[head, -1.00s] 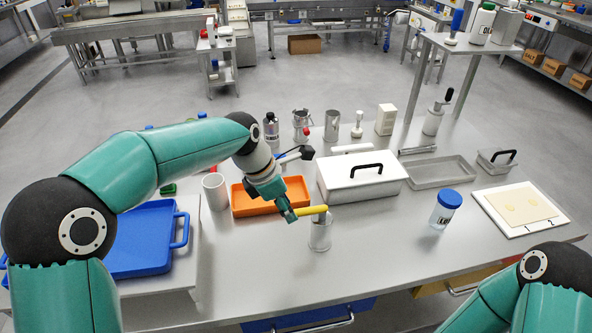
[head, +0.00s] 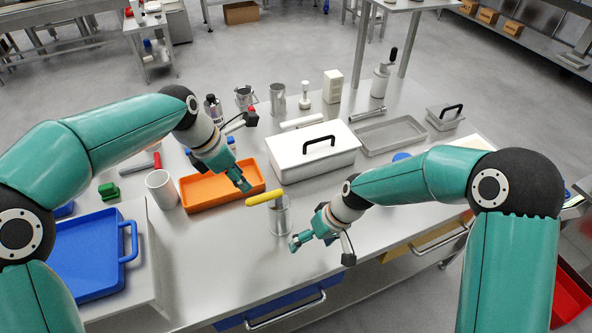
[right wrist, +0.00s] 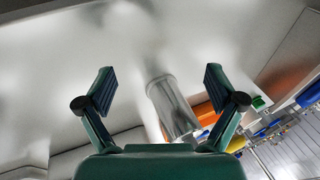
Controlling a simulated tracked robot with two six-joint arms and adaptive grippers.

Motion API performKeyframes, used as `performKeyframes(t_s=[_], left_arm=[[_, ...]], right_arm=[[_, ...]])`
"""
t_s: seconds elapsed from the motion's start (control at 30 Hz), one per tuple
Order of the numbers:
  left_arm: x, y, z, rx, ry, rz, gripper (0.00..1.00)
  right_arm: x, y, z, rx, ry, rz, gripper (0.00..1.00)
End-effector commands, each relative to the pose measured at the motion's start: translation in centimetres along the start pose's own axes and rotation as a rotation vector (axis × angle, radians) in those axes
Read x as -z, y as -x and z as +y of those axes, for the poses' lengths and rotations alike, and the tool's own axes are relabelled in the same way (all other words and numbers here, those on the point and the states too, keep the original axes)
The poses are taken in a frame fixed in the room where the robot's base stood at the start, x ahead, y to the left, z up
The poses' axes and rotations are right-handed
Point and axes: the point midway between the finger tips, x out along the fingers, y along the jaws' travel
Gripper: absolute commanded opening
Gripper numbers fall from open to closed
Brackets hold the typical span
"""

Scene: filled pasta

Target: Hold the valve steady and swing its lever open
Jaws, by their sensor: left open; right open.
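The valve (head: 280,218) is an upright steel cylinder standing on the metal bench near its front. Its yellow lever (head: 262,198) lies across the top and points left. My left gripper (head: 243,184) is open and empty, behind and left of the lever's end, over the orange tray's front right part. My right gripper (head: 297,243) is open at the front right of the valve body, apart from it as far as I can tell. In the right wrist view the steel body (right wrist: 172,108) shows between the two open fingers (right wrist: 160,85). The lever is not clear there.
The orange tray (head: 196,206) is behind left of the valve. A white lidded box (head: 310,160) stands behind right. Bare bench lies in front of the valve.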

Motion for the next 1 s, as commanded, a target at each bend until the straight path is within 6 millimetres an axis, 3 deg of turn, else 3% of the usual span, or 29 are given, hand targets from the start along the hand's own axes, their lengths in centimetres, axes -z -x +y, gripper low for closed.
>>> performKeyframes(t_s=[0.03,0.2,0.3,0.47,0.67,1.0], left_arm=[[0.0,0.0,0.0,0.001,-0.001,0.000,0.42],[-0.1,-0.1,0.0,0.001,-0.001,0.000,0.42],[-0.1,-0.1,0.0,0.001,-0.001,0.000,0.42],[-0.1,-0.1,0.0,0.001,-0.001,0.000,0.42],[-0.1,-0.1,0.0,0.001,-0.001,0.000,0.42],[0.0,-0.1,0.0,0.001,-0.001,0.000,0.42]], right_arm=[[2.4,2.1,-1.0,-0.019,0.110,0.031,0.93],[7.6,8.3,-3.9,-0.092,0.412,0.084,0.93],[9.3,11.2,-5.2,-0.133,0.530,0.101,0.93],[10.7,13.9,-6.3,-0.173,0.631,0.115,0.93],[11.1,13.6,-6.4,-0.183,0.657,0.114,0.93],[12.0,7.8,-5.6,-0.182,0.654,0.112,0.93]])
